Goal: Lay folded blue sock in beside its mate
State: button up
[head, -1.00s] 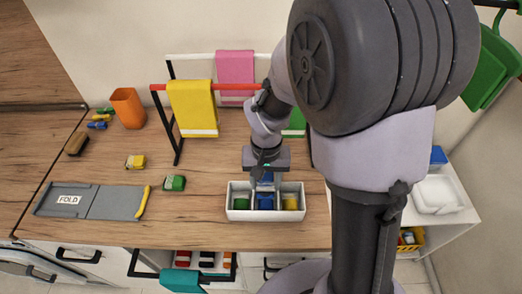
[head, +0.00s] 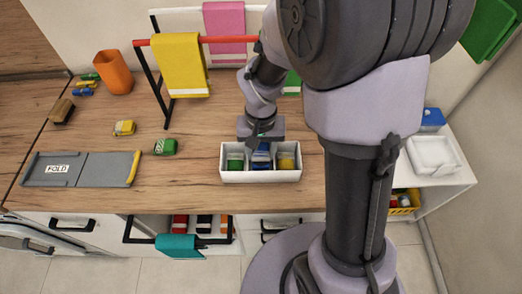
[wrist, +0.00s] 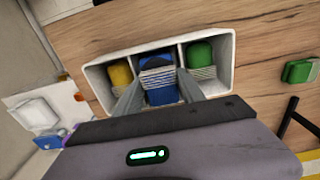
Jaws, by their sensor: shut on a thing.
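A white box (head: 260,177) with three compartments stands on the counter. My gripper (wrist: 160,88) points down into its middle compartment, its two fingers on either side of blue folded cloth. It is shut on a folded blue sock (wrist: 162,96), which sits low, inside the compartment's walls. More blue cloth with pale striped edges (wrist: 157,64) shows in the same compartment; where one sock ends and its mate begins is hard to tell. In the head view blue cloth (head: 261,158) shows below the gripper.
A yellow sock (wrist: 121,73) and a green sock (wrist: 200,55) fill the outer compartments. Loose green (head: 165,147) and yellow (head: 124,128) socks, a grey fold board (head: 108,168) and an orange cup (head: 114,72) lie left. A rack (head: 168,85) with hanging towels stands behind.

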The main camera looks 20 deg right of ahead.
jog(key=shift+s+f, duration=0.55)
jog(key=shift+f, duration=0.1)
jog(key=o, duration=1.4)
jog(key=r, duration=0.1)
jog(key=w+r+p, duration=0.1)
jog(key=r, duration=0.1)
notch_tip(320, 180, up, 23)
jog(key=p, duration=1.1)
jog(key=shift+s+f+p, duration=0.2)
jog(key=shift+s+p, duration=0.05)
jog(key=shift+p, duration=0.1)
